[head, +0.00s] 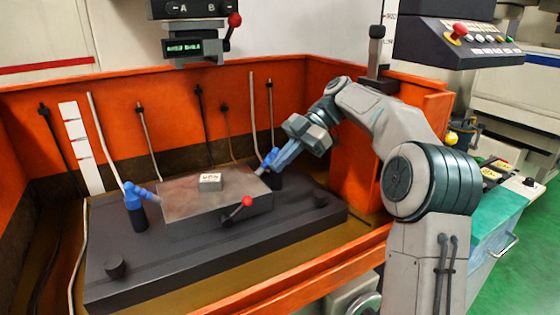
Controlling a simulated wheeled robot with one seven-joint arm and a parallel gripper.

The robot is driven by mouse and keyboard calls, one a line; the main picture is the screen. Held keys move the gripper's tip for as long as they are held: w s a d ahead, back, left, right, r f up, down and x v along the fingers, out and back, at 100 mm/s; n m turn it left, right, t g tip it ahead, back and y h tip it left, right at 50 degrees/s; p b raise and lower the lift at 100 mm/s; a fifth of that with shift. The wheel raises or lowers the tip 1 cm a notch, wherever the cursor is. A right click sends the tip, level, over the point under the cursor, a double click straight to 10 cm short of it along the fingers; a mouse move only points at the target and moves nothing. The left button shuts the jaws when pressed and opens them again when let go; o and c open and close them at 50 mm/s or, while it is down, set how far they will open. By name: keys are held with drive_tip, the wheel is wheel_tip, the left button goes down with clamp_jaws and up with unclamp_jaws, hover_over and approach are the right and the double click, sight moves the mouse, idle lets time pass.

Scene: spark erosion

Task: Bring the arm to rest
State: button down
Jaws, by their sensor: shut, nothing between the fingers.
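My arm rises at the right of the head view and bends left over the orange tank. My gripper (279,160) is shut and empty. It is over the right part of the tank, close to the right blue nozzle (271,156) and the right edge of the metal block (190,204). I cannot tell whether it touches either. A small marked piece (210,181) lies on top of the block. A lever with a red knob (246,201) is at the block's front.
The orange tank wall (330,258) surrounds the dark worktable (140,272). A left blue nozzle (134,195) and several thin hoses stand inside. The machine head (190,48) hangs above the block. A control panel (470,40) is at upper right, and a teal cart (495,220) stands right of my arm.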

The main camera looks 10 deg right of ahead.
drive_tip(key=shift+s, duration=0.1)
drive_tip(key=s+a+f+m+t+h+p, duration=0.25)
drive_tip(key=s+f+m+h, duration=0.2)
drive_tip(key=s+m, duration=0.55)
drive_tip(key=s+d+f+m+t+h, duration=0.2)
drive_tip(key=s+d+f+m, duration=0.2)
drive_tip(key=s+m, duration=0.3)
drive_tip(key=s+d+f+m+t+h+p, duration=0.1)
drive_tip(key=s+d+f+m+t+h, duration=0.2)
drive_tip(key=s+d+m, duration=0.3)
drive_tip(key=s+f+m, duration=0.1)
drive_tip(key=s, duration=0.1)
drive_tip(key=shift+s+f+m, duration=0.15)
drive_tip(key=shift+s+m, duration=0.15)
drive_tip(key=shift+m, duration=0.1)
